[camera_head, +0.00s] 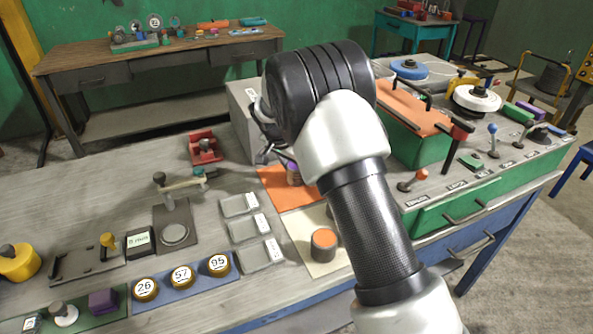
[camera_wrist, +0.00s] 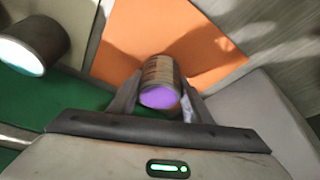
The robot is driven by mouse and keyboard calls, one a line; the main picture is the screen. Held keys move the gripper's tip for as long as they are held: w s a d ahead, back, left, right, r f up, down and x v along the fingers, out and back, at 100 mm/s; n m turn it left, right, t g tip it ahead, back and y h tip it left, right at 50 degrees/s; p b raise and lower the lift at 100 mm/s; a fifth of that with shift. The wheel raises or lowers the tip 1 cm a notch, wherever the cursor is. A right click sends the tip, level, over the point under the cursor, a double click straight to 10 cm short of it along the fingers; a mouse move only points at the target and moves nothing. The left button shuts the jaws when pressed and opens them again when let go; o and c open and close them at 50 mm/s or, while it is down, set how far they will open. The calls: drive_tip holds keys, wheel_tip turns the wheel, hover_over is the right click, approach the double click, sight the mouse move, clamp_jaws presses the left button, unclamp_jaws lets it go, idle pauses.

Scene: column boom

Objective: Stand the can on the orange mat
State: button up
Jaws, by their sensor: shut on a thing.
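My gripper (camera_wrist: 158,100) is shut on the can (camera_wrist: 160,75), which has a brownish-grey side and a purple end (camera_wrist: 159,97) facing the wrist camera. The orange mat (camera_wrist: 190,50) lies beyond the can in the wrist view. In the head view the orange mat (camera_head: 272,180) lies on the bench, and the held can (camera_head: 294,176) shows over it, partly hidden by my arm. My gripper is mostly hidden there. I cannot tell whether the can touches the mat.
A second can (camera_head: 323,243) with an orange top stands on a cream mat (camera_head: 309,225) just in front. A grey box (camera_head: 244,112) stands behind. Grey trays (camera_head: 249,228) lie to the left, and a green case with an orange top (camera_head: 411,108) to the right.

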drive_tip(key=o, duration=1.3)
drive_tip(key=shift+f, duration=0.1)
drive_tip(key=shift+r+p, duration=0.3)
drive_tip(key=v, duration=1.2)
drive_tip(key=s+d+r+n+y, duration=0.1)
drive_tip(key=s+d+r, duration=0.5)
drive_tip(key=d+r, duration=0.15)
drive_tip(key=s+d+r+n, duration=0.1)
drive_tip(key=s+d+n, duration=0.1)
drive_tip(key=s, duration=0.7)
drive_tip(key=s+d+r+n+t+y, duration=0.1)
drive_tip(key=s+d+r+n, duration=0.1)
drive_tip(key=s, duration=0.8)
drive_tip(key=s+d+r+n+t+y, duration=0.1)
drive_tip(key=s+d+n, duration=0.2)
drive_tip(key=s, duration=0.6)
drive_tip(key=shift+s+d+r+p, duration=0.15)
drive_tip(key=shift+d+r+p, duration=0.15)
drive_tip(key=shift+d, duration=0.45)
